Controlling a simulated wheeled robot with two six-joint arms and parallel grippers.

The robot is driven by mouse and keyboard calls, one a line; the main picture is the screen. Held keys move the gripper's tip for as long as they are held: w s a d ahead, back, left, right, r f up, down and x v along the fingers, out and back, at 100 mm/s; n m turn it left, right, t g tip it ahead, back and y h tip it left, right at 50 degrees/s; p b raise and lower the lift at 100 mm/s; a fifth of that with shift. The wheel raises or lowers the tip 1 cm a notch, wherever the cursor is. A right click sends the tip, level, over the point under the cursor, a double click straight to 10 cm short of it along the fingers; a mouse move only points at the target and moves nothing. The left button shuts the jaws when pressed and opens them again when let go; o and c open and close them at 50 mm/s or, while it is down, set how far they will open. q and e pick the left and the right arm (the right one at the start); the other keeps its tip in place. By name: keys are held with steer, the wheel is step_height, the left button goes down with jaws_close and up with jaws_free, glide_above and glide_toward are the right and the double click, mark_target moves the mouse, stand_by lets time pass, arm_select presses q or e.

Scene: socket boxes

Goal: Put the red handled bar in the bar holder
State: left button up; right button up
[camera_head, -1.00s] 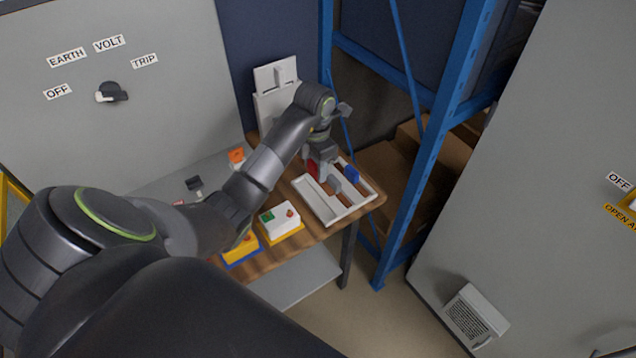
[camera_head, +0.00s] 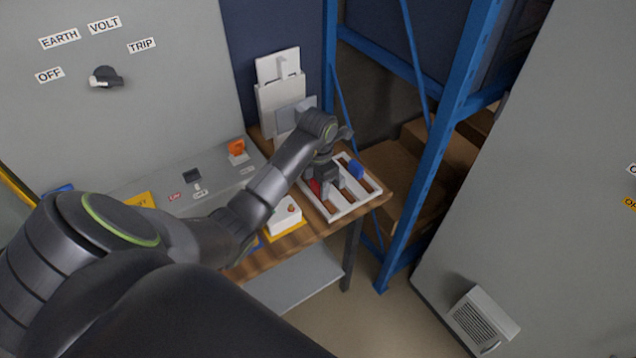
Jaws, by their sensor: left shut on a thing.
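The bar holder (camera_head: 342,214) is a white frame with long slots, lying on the wooden table at its right end. My left gripper (camera_head: 328,182) points down over the left part of the holder and is shut on the red handled bar (camera_head: 314,187). Only a small red part of the bar shows beside the fingers; the rest is hidden by the gripper. I cannot tell whether the bar touches the holder. A blue handle (camera_head: 356,169) stands in the holder to the right of the gripper. My right gripper is not in view.
A white and yellow button box (camera_head: 285,220) stands left of the holder, partly behind my arm. An orange switch (camera_head: 237,148) is further left. A blue rack post (camera_head: 425,150) rises close on the right.

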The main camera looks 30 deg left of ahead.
mark_target(318, 185)
arm_select(q)
steer(key=shift+f+b, duration=0.25)
steer(key=shift+b, duration=0.05)
steer(key=o, duration=0.9)
steer(key=shift+o, duration=0.2)
steer(key=shift+r, duration=0.15)
step_height(318, 185, up, 4)
steer(key=shift+s+f+b, duration=0.1)
steer(key=shift+b, duration=0.35)
step_height(318, 185, up, 14)
steer(key=p, duration=1.4)
steer(key=shift+s+d+f, duration=0.15)
steer(key=shift+s+f, duration=0.05)
steer(key=shift+f, duration=0.05)
steer(key=shift+f, duration=0.1)
